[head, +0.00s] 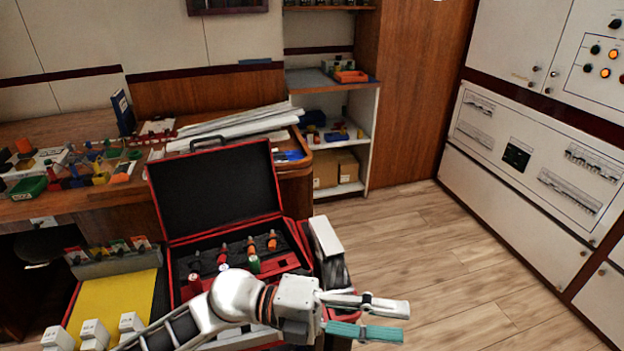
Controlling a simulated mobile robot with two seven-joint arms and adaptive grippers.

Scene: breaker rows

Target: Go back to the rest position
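My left arm comes in from the bottom left, and its gripper (404,322) reaches right, above the floor and just right of the tool case. Its two fingers are apart, one grey and one with a teal face. Nothing shows between them, so it is open and empty. My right gripper is out of view. The breaker rows (570,190) sit in the white panel (540,165) on the right wall, well away from the gripper.
An open black case with red edges (215,190) holds several screwdrivers (250,245) behind my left arm. A yellow mat (115,300) with white blocks lies left. A cluttered wooden desk (70,208) and shelves (335,200) stand behind. The wooden floor (440,250) at right is clear.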

